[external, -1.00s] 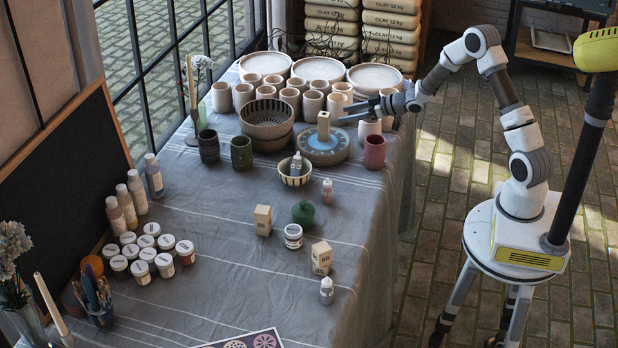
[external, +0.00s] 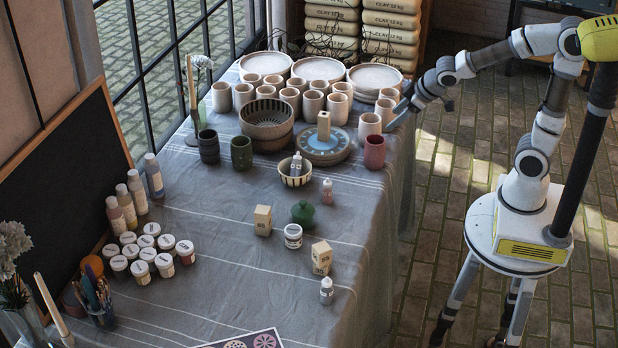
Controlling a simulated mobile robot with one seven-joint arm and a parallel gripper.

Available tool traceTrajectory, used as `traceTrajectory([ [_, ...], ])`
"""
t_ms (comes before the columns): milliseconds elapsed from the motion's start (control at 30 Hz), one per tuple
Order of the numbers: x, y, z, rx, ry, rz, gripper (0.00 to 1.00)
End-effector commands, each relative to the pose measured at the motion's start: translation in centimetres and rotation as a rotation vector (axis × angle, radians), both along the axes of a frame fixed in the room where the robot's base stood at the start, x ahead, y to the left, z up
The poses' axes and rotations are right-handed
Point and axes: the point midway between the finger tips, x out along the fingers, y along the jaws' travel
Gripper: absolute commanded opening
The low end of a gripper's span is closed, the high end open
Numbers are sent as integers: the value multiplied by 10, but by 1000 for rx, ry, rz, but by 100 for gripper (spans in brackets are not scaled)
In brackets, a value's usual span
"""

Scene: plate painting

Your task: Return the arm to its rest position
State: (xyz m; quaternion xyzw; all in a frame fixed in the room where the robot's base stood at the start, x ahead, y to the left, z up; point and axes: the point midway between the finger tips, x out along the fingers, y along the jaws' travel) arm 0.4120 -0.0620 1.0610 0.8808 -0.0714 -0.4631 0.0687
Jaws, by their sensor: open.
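My gripper (external: 399,114) is at the table's right edge, near a cream cup (external: 369,128) and just above and right of the dark pink cup (external: 374,152). Its fingers point down and left, and nothing shows between them. My arm reaches over from the base at the right, with its elbow raised high. The blue painted plate (external: 323,144) lies on a round stand on the table, with a small wooden block (external: 324,125) upright on it. The gripper is apart from the plate and block.
The brick floor (external: 440,190) between table and base is clear.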

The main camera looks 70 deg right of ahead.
Motion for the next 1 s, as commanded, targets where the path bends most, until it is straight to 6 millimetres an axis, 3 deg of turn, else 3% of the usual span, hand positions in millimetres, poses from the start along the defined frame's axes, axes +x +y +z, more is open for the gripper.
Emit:
traceTrajectory([
  [100, -44, 22, 21, 20, 52, -1, 75],
  [300, -109, 43, 60, 84, 105, 3, 75],
  [500, -150, 56, 95, 157, 111, 30, 75],
  [700, -165, 63, 106, 190, 111, 52, 75],
  [1000, -165, 63, 106, 191, 111, 52, 75],
])
